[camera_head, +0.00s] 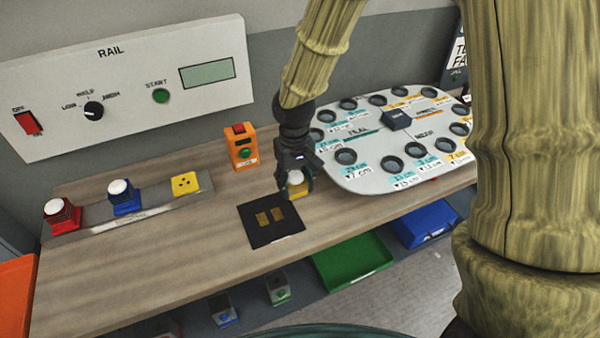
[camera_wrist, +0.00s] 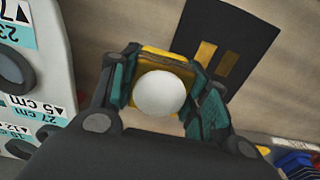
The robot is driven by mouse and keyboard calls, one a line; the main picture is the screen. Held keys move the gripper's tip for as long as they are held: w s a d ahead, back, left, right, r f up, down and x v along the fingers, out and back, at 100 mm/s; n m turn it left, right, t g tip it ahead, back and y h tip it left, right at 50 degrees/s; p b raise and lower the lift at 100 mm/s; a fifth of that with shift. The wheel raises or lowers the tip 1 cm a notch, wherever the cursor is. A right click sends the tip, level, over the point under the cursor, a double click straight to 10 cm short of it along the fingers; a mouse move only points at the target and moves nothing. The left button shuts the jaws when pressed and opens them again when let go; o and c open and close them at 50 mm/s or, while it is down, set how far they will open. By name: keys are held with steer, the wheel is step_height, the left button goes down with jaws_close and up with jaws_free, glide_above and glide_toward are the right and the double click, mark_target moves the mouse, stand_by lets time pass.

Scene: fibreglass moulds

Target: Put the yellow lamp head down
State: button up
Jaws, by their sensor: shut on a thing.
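The yellow lamp head (camera_head: 299,190) has a white round dome on top and a yellow body. My gripper (camera_head: 297,181) is shut on it, at the right back corner of the black mat. In the wrist view the lamp head (camera_wrist: 162,92) sits between both fingers of my gripper (camera_wrist: 165,88), dome towards the camera. Whether its underside touches the table cannot be told. The black mat (camera_head: 257,231) lies flat on the table and carries two gold plates (camera_head: 270,217). The mat also shows in the wrist view (camera_wrist: 237,30), beyond the lamp head.
A rail (camera_head: 152,212) at left holds red (camera_head: 62,215) and blue (camera_head: 124,197) lamp heads and a yellow socket (camera_head: 186,184). An orange box (camera_head: 241,147) stands behind. A grey board with round holes (camera_head: 372,172) is close on the right. Bare wood (camera_head: 150,265) lies front left.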

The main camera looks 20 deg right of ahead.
mark_target(299, 169)
steer(key=w+d, duration=0.2)
steer(key=w, duration=0.1)
steer(key=w+d+p, duration=0.1)
steer(key=shift+w+f, duration=0.2)
steer(key=shift+f, duration=0.1)
steer(key=shift+f+p, duration=0.75)
steer(key=shift+f, duration=1)
steer(key=shift+f, duration=0.1)
steer(key=o, duration=1.2)
steer(key=shift+c, duration=0.2)
step_height(299, 169, up, 12)
steer(key=b, duration=0.3)
steer(key=shift+f, duration=0.15)
steer(key=shift+o, duration=0.4)
steer(key=shift+r, duration=0.2)
steer(key=shift+b, duration=0.7)
